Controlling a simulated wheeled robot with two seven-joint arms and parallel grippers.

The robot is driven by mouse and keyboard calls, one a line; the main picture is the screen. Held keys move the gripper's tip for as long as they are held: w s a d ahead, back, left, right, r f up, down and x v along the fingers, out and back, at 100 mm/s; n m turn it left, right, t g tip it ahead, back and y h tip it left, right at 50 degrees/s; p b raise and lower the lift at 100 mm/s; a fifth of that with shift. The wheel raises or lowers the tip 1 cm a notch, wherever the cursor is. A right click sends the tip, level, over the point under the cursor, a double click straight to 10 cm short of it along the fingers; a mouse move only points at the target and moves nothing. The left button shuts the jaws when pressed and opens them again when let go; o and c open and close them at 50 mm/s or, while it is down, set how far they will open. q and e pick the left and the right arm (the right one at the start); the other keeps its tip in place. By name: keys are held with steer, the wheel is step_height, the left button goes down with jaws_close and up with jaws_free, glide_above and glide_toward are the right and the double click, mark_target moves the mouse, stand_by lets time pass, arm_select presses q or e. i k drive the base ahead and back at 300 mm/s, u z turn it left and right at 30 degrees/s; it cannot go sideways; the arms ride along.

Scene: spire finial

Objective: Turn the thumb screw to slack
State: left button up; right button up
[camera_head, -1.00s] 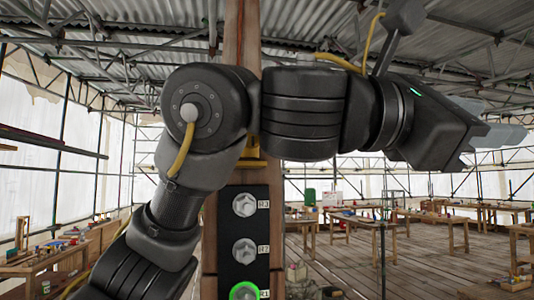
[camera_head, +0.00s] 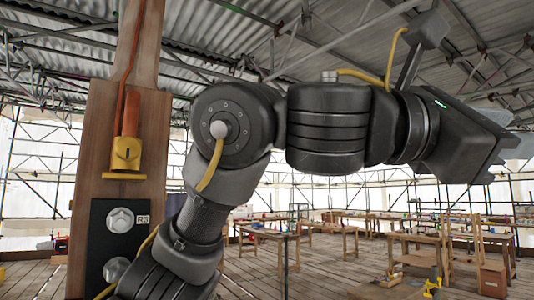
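A wooden post (camera_head: 98,130) stands at the left with a black plate (camera_head: 97,240) on it. The plate carries a silver screw head (camera_head: 120,220) labelled R3. A second silver screw head (camera_head: 116,269) below it is partly covered by my arm. Above the plate is a yellow fitting (camera_head: 126,155) with an orange upper part. I cannot tell which part is the thumb screw. My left gripper (camera_head: 512,146) is raised at the right edge, well away from the post. Its pale fingers are seen edge-on, so their opening is unclear. My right gripper is out of view.
Wooden workbenches (camera_head: 412,243) with small items stand on the plank floor to the right and behind. Scaffold poles and roof beams surround the space. My arm crosses the middle of the view. The floor around the post looks open.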

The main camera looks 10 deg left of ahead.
mark_target(127, 148)
steer(key=z, duration=0.95)
steer(key=i, duration=0.7)
steer(key=z, duration=0.5)
steer(key=i, duration=1.2)
steer(key=u, duration=5.45)
steer(key=i, duration=0.5)
